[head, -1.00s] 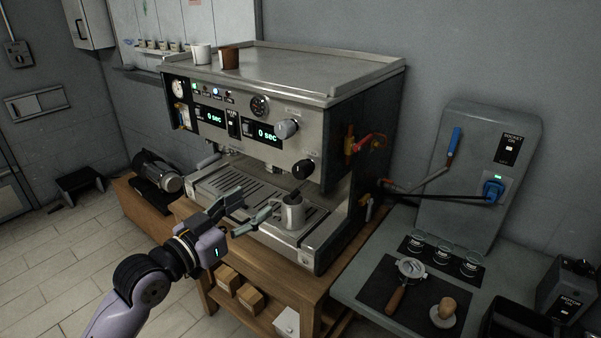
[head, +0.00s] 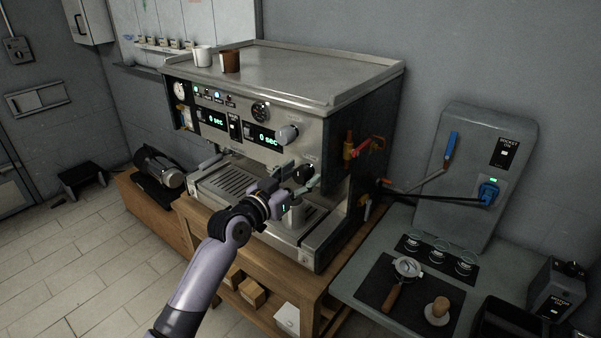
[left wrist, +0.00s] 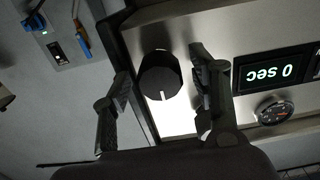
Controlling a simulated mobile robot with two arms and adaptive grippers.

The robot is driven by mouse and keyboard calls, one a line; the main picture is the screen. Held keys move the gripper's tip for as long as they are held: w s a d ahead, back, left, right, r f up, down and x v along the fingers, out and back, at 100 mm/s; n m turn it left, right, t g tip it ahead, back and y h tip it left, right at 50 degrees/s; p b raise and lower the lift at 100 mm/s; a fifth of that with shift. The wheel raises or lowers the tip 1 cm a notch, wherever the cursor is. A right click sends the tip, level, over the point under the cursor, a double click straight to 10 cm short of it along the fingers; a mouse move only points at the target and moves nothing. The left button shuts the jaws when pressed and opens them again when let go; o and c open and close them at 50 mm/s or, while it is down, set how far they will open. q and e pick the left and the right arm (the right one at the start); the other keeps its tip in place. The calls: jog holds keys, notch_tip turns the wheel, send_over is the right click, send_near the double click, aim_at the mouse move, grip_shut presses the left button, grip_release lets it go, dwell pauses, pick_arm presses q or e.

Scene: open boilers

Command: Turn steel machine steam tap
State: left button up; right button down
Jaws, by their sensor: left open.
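The steel coffee machine (head: 300,75) stands on a wooden table. In the left wrist view the black knob (left wrist: 160,76) has a white mark and sits between the two spread fingers, with a gap to each side. The left gripper is open and holds nothing. My right gripper is not in view.
A metal pitcher (head: 296,215) stands on the drip tray just below my left gripper, partly hidden. Red-handled valves (head: 366,146) stick out from the machine's right side. A portafilter (head: 402,280) and tamper (head: 438,310) are on the side counter.

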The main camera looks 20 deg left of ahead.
pick_arm(q)
jog(key=shift+w, duration=0.2)
jog(key=shift+c, duration=0.6)
jog(key=c, duration=1)
jog(key=shift+c, duration=0.2)
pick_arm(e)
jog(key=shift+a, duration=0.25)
